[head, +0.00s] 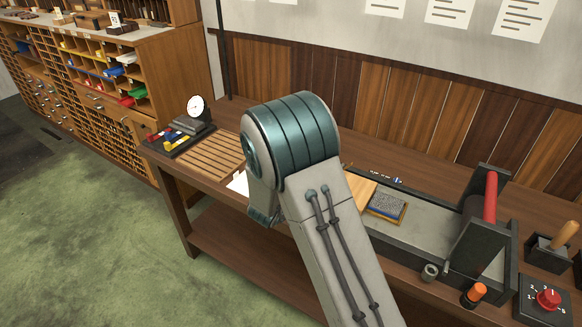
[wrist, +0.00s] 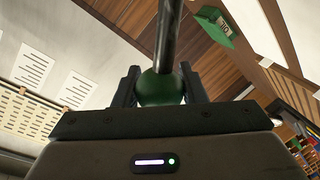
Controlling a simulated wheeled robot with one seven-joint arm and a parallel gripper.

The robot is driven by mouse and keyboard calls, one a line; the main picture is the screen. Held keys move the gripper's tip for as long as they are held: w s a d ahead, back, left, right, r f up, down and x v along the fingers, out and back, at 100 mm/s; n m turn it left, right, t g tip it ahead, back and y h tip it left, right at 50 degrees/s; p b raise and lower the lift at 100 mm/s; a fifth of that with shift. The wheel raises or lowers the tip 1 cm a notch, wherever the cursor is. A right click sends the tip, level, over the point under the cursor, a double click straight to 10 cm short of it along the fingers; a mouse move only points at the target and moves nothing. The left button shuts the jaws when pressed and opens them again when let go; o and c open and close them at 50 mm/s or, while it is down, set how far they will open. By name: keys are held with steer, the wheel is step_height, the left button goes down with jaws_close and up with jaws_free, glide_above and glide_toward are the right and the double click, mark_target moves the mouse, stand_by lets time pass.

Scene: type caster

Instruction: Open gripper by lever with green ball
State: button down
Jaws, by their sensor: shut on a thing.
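In the wrist view a green ball (wrist: 160,88) sits at the end of a dark metal lever rod (wrist: 171,35) that runs up out of the picture. My gripper (wrist: 160,78) has one dark finger on each side of the ball and is shut on it. The rod leans slightly to the right in this view. In the head view my own arm fills the middle; my gripper, the ball and the lever are hidden there. The mechanism that the lever works is not visible in either view.
A long wooden bench (head: 300,152) runs along the panelled wall. On it are a black frame with a red bar (head: 490,197), a red knob box (head: 548,299), an orange-capped item (head: 474,294) and a tool tray (head: 180,137). Green floor at left is clear.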

stand_by(0.4)
steer(key=c, duration=0.9)
jaws_free()
steer(key=shift+w+f, duration=0.1)
steer(key=shift+a, duration=0.1)
steer(key=b+v, duration=0.2)
steer(key=v, duration=1.2)
